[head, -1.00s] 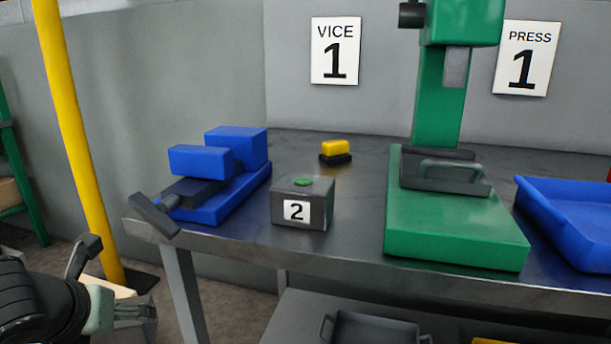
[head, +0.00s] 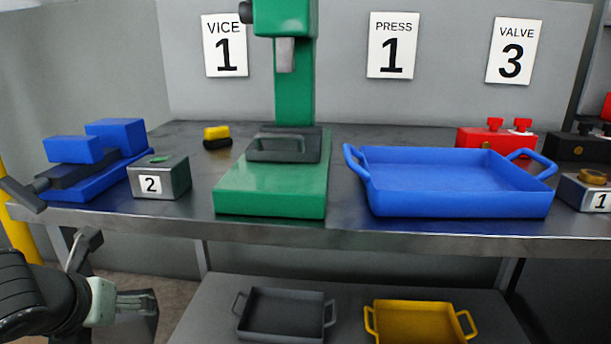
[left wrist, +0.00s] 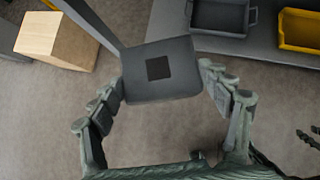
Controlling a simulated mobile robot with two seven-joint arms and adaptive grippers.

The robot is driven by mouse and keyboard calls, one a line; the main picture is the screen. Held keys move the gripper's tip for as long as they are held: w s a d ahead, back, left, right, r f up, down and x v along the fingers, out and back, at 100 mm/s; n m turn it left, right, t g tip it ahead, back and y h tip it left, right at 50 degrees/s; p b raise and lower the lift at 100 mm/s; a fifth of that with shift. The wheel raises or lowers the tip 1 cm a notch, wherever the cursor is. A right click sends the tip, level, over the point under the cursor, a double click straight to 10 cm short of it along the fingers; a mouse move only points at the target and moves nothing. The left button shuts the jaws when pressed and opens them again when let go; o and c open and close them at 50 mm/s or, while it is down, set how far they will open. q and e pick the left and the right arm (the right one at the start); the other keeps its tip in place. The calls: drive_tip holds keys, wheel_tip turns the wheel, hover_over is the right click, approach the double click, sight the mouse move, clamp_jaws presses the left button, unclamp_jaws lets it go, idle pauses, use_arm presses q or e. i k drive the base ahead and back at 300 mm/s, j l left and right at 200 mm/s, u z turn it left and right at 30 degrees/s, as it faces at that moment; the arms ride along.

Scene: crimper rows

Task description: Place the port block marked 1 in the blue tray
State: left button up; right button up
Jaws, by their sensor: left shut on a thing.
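My left gripper (head: 135,302) is at the lower left of the head view, in front of the bench and below its top. In the left wrist view its fingers (left wrist: 165,105) are shut on a grey block (left wrist: 158,88) with a dark square on its face; no number shows on it. A block marked 1 (head: 598,198), with a brass-coloured top, stands on the bench at the right edge, partly cut off. The blue tray (head: 460,205) is on the bench and looks empty. Dark finger-like parts, perhaps my right gripper (left wrist: 310,135), show at the wrist view's right edge.
A block marked 2 (head: 160,180) stands between the blue vice (head: 95,160) and green press (head: 270,190). Red (head: 490,140) and black (head: 575,147) blocks are behind the tray's right side. The lower shelf (head: 215,310) holds grey (head: 285,325) and yellow (head: 415,335) trays.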

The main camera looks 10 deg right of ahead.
sight(456, 186)
drive_tip(key=k+l+z, duration=0.15)
drive_tip(key=l, duration=0.2)
drive_tip(key=k+l+z, duration=0.15)
drive_tip(key=l, duration=0.2)
drive_tip(key=k+l+z, duration=0.15)
drive_tip(key=l, duration=0.2)
drive_tip(key=k+l+z, duration=0.15)
drive_tip(key=l, duration=0.25)
